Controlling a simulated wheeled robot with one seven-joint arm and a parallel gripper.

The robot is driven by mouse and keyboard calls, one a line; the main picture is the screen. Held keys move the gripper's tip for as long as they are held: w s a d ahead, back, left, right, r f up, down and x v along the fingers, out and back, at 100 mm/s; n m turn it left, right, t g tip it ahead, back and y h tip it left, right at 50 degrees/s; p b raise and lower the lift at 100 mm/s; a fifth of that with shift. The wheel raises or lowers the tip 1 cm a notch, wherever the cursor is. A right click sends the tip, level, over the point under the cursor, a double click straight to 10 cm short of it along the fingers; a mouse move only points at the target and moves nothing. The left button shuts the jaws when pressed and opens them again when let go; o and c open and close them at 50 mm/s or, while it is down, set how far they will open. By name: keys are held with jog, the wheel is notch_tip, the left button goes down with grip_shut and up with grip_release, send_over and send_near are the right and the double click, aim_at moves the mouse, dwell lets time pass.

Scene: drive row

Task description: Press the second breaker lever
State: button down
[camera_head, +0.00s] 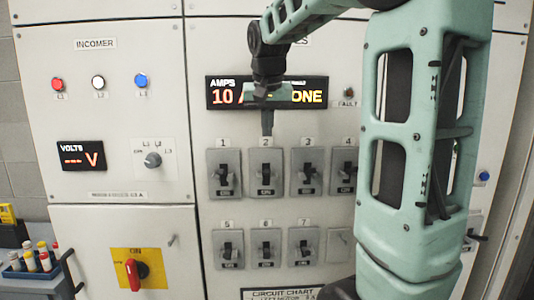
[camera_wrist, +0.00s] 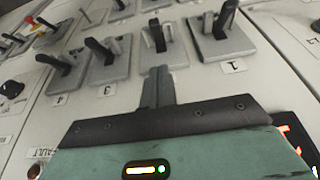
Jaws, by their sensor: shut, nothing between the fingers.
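The second breaker (camera_head: 266,173) is a grey plate with a black lever, in the upper breaker row under the label 2. Its lever also shows in the wrist view (camera_wrist: 157,36), standing out from the plate. My gripper (camera_head: 267,132) is shut and empty, fingers pointing down, just above the second breaker near its label. In the wrist view the fingertips (camera_wrist: 159,74) are in line with the second lever, with a gap between them and the lever. The fingers hide the label 2 there. I cannot tell how far they are from the panel face.
Breaker 1 (camera_head: 224,174) and breaker 3 (camera_head: 307,172) stand close on either side. Breaker 4 (camera_head: 343,172) is partly behind my arm. A lower breaker row lies below. An AMPS display (camera_head: 225,92) is behind my gripper. A red rotary handle (camera_head: 133,273) is lower left.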

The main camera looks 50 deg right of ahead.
jog(key=p, duration=0.2)
send_over(267, 173)
jog(key=w+d, duration=0.1)
jog(key=d, duration=0.1)
jog(key=f, duration=0.4)
jog(key=shift+w+a+f, duration=0.15)
jog(key=shift+w+f, duration=0.05)
jog(key=shift+f, duration=0.15)
jog(key=shift+s+a+f, duration=0.2)
jog(key=shift+f, duration=0.25)
jog(key=shift+s+a+f, duration=0.2)
jog(key=shift+f, duration=0.25)
jog(key=shift+s+a+f, duration=0.1)
jog(key=shift+a+f, duration=0.05)
jog(key=shift+f, duration=0.55)
jog(key=shift+f, duration=0.2)
